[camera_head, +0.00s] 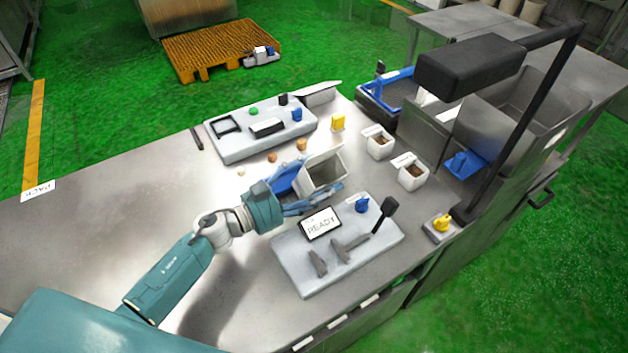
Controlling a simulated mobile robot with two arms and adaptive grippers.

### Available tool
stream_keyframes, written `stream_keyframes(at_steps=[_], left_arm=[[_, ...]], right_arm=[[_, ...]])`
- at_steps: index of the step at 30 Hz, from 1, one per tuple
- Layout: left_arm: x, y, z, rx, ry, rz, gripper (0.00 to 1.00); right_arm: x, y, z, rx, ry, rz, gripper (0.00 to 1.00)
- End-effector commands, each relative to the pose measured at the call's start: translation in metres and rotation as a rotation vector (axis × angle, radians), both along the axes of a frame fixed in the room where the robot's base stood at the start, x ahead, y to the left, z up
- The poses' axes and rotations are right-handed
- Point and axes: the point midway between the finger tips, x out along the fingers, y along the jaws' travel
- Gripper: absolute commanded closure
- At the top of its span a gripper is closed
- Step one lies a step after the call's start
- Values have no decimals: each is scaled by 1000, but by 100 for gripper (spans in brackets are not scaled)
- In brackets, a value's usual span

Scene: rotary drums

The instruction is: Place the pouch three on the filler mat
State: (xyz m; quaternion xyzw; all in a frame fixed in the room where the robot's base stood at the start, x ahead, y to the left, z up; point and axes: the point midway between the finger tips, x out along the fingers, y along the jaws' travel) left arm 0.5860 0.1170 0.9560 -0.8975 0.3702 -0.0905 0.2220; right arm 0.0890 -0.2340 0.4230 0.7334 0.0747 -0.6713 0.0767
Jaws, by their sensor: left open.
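My left gripper (325,197) is open at the middle of the steel table, with its fingers pointing right. Two small white open containers with brown contents stand to the right, one farther back (379,147) and one nearer (411,176). No label tells which thing is pouch three, and I cannot pick out the filler mat for certain. My right gripper is not in view.
A grey slab with a READY screen (320,225) and a black lever (386,213) lies just in front of the gripper. Another grey slab (237,150) is at the back. A black overhead arm (521,123) rises at right. The table's left is clear.

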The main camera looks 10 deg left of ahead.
Motion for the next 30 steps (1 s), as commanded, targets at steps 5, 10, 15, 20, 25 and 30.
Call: stream_keyframes(at_steps=[5, 10, 15, 20, 25, 30], left_arm=[[0, 0, 0, 0, 0, 0, 11], [0, 0, 0, 0, 0, 0, 45], [0, 1, 0, 0, 0, 1, 79], [0, 1, 0, 0, 0, 1, 79], [0, 1, 6, 1, -2, 0, 79], [0, 1, 28, 4, -5, -3, 79]], right_arm=[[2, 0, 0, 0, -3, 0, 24], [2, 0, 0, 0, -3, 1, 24], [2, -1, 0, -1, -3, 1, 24], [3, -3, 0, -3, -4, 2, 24], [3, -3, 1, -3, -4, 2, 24], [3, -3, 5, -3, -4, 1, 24]])
